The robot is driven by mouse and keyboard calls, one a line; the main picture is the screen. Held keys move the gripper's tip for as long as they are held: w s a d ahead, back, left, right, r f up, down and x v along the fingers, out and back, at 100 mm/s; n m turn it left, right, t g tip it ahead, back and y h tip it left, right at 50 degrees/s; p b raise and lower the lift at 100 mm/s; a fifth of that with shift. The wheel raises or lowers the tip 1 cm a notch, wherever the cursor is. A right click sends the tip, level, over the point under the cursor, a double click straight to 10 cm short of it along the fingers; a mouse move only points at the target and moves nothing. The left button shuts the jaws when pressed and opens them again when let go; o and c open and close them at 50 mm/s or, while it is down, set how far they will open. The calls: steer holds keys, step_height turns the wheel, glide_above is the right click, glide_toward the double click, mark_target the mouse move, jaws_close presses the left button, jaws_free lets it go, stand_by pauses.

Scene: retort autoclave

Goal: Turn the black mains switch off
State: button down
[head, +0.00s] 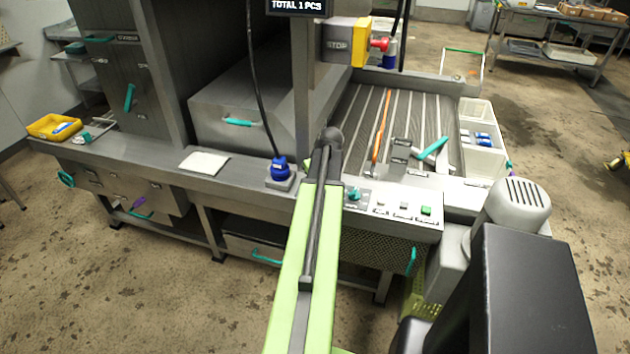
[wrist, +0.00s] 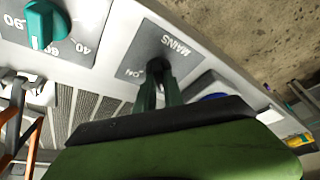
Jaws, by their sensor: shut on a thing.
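In the wrist view, the mains plate (wrist: 185,62) is a dark grey square marked MAINS and ON on the pale panel. The black mains switch (wrist: 157,66) stands at its middle, mostly covered by my fingers. My gripper (wrist: 160,84) has its two dark green fingers closed on the switch. Which way the switch points is hard to tell, and any OFF mark is hidden. In the head view, my green arm hides the gripper, the switch and its plate.
A teal dial (wrist: 42,22) with numbers sits beside the mains plate; it also shows in the head view (head: 354,194). A green button (head: 426,210) is farther right on the panel. A blue knob (head: 280,168) stands left of my arm.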

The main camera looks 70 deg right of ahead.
steer(key=c, duration=1.4)
jaws_free()
steer(key=shift+c, duration=0.2)
steer(key=p+v, duration=1.6)
steer(key=v, duration=0.1)
steer(key=shift+r, duration=0.2)
steer(key=shift+s, duration=0.1)
